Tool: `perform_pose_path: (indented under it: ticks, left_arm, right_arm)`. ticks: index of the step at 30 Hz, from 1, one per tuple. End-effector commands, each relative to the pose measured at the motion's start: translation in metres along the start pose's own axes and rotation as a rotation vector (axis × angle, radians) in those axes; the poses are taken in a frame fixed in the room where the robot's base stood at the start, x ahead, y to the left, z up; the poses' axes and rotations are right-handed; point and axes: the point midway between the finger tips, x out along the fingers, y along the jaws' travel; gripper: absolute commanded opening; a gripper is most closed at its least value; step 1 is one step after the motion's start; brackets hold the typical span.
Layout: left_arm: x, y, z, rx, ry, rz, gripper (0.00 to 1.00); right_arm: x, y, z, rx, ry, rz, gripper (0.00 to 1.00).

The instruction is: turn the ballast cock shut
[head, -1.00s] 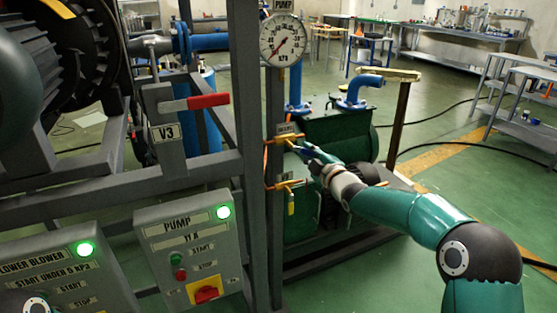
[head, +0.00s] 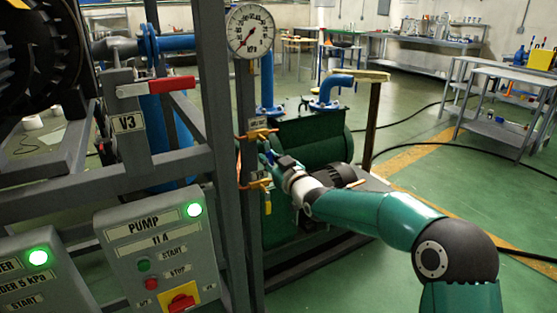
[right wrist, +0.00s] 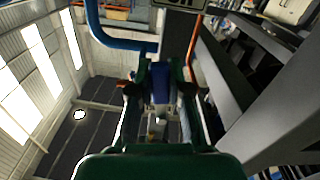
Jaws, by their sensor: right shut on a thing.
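Two brass-coloured cocks sit one above the other on the grey post in the head view. The upper cock (head: 257,134) has a small label above it, too small to read. The lower cock (head: 257,184) has a yellow part hanging below it. My right gripper (head: 268,157) is just below and right of the upper cock, above the lower one. In the right wrist view its jaws (right wrist: 160,90) are closed around a blue piece (right wrist: 160,84), apparently the ballast cock's handle. The fingers hide where it joins the cock. My left gripper does not show.
A round gauge (head: 250,30) tops the post. A green pump (head: 312,135) with blue pipes stands behind my right gripper. The V3 valve with its red handle (head: 172,85) and the lit PUMP box (head: 158,245) are at left.

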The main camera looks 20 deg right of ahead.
Motion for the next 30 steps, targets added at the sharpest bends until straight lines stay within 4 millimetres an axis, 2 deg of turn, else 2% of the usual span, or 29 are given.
perform_pose_path:
  ticks: [9, 26, 27, 30]
  left_arm:
    - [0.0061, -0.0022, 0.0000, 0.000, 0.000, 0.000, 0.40]
    - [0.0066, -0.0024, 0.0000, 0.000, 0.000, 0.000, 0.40]
    - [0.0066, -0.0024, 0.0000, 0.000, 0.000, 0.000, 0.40]
    - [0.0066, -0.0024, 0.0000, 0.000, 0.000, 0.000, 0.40]
  right_arm:
    - [0.0005, -0.0070, -0.0044, 0.160, 0.011, 0.003, 0.00]
    - [0.0000, -0.0077, -0.0070, 0.200, 0.015, 0.004, 0.00]
    - [0.0000, -0.0077, -0.0070, 0.199, 0.015, 0.004, 0.20]
    - [-0.0002, -0.0077, -0.0063, 0.197, 0.013, 0.004, 0.37]
